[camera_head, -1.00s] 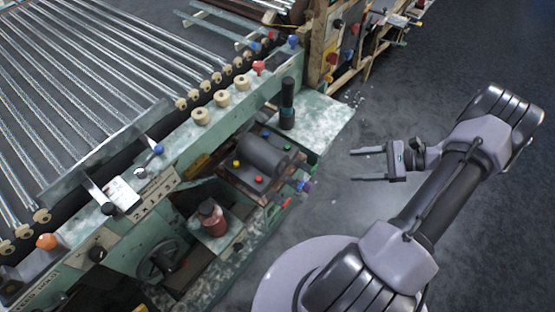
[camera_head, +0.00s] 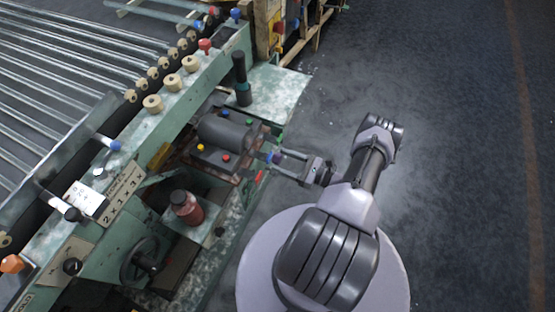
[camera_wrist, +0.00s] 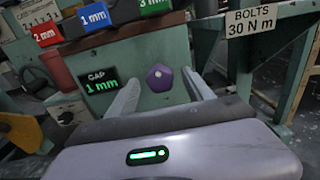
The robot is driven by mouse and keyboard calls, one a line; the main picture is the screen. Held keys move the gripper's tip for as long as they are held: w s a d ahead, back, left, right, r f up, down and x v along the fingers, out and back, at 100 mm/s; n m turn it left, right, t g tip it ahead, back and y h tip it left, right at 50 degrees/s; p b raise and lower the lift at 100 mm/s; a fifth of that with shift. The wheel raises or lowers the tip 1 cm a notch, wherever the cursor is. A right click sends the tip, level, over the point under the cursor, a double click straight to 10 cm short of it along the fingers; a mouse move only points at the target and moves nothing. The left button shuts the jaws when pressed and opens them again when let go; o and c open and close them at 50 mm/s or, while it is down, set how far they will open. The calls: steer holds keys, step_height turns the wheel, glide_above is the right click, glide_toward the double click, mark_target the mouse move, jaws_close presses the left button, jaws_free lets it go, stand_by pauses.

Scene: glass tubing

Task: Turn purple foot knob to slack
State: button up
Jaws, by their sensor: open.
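The purple knob (camera_wrist: 160,77) is a faceted knob on the face of the green machine foot in the wrist view. It lies between my two open fingers, near the tips, with no clear contact on either side. In the head view my gripper (camera_head: 280,162) is at the machine's right side, its fingers pointing left at the small knobs there. The purple knob is hard to make out in that view, close to the fingertips. A black display (camera_wrist: 101,81) left of the knob reads "GAP 1 mm" in green.
Blue 1 mm (camera_wrist: 95,16), red and green blocks sit above the display. A sign (camera_wrist: 253,21) reading "BOLTS 30 N m" hangs at right on a green frame. A red bottle (camera_head: 186,207) stands on the machine's lower shelf. The floor to the right is clear.

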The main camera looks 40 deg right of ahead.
steer(key=shift+x, duration=1.2)
jaws_close()
